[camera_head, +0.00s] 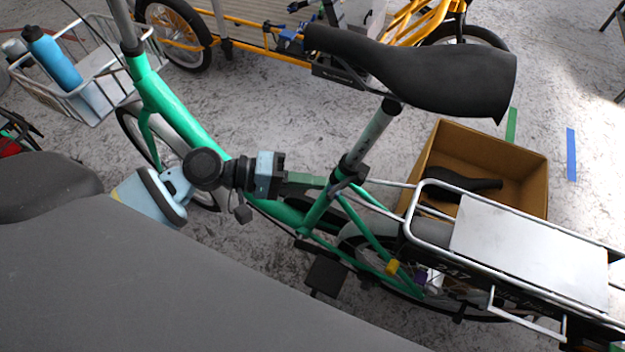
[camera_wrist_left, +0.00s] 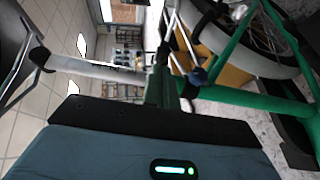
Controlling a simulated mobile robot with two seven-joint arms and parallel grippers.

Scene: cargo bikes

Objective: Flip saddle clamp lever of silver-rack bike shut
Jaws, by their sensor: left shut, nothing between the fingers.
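The green bike with the silver rack (camera_head: 530,245) stands across the head view. Its black saddle (camera_head: 430,72) sits on a silver seat post (camera_head: 370,137). A dark saddle clamp (camera_head: 350,173) is around the foot of the post, at the top of the green seat tube. My left gripper (camera_head: 322,182) comes in from the left, its fingers shut and empty, with tips close beside the clamp. In the left wrist view the shut fingers (camera_wrist_left: 162,85) cover part of the clamp area. The seat post (camera_wrist_left: 95,68) also shows there. I cannot make out the lever's position or whether the fingers touch it.
A cardboard box (camera_head: 520,165) holding a dark saddle stands on the floor behind the green bike. A yellow cargo bike (camera_head: 255,45) is at the back. A wire basket (camera_head: 110,90) with a blue bottle (camera_head: 55,60) is at the upper left. The green frame tube (camera_head: 175,105) runs near my left arm.

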